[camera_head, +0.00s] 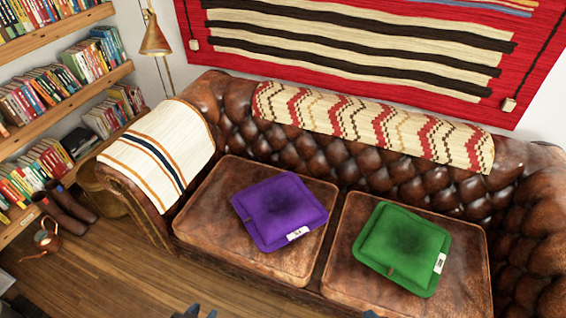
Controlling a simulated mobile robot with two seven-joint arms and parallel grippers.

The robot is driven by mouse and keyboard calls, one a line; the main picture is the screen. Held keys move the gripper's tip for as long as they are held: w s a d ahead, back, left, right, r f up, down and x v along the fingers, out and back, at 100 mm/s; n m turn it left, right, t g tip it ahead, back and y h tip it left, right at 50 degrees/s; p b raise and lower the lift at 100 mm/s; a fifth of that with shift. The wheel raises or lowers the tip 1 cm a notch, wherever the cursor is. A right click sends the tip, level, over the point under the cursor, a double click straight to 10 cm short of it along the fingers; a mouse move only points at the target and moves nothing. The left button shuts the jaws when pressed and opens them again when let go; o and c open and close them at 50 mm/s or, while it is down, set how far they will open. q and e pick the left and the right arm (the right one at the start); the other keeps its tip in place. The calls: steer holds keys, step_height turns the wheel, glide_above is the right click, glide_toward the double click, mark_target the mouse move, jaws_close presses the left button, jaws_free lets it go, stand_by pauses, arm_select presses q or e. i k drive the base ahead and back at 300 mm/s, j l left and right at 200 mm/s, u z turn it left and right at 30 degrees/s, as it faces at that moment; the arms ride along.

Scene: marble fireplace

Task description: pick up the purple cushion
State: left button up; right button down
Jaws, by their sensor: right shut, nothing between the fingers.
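The purple cushion (280,210) lies flat on the left seat of the brown leather sofa (340,150), turned at an angle, with a white tag at its front edge. Only small dark tips of my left gripper (195,312) show at the bottom edge, in front of the sofa and well short of the cushion; its opening is unclear. A small dark piece of my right gripper (370,314) shows at the bottom edge further right, shut and empty. Neither gripper touches the cushion. Most of both grippers is cut off by the frame.
A green cushion (402,248) lies on the right seat. A striped blanket (160,150) covers the left armrest, and a patterned throw (380,125) lies over the backrest. Bookshelves (60,120) and a copper pot (46,240) stand left. Wooden floor (110,270) is open in front left.

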mark_target(282, 210)
steer(key=i+j+z, duration=0.25)
steer(key=j, duration=0.55)
steer(key=j+z, duration=0.2)
steer(key=j, duration=0.6)
steer(key=i+j+z, duration=0.1)
steer(key=j+z, duration=0.15)
steer(key=j, duration=0.6)
steer(key=i+j, duration=0.2)
steer(key=j, duration=0.15)
steer(key=i+j+z, duration=0.1)
steer(key=j, duration=0.25)
steer(key=i, duration=0.05)
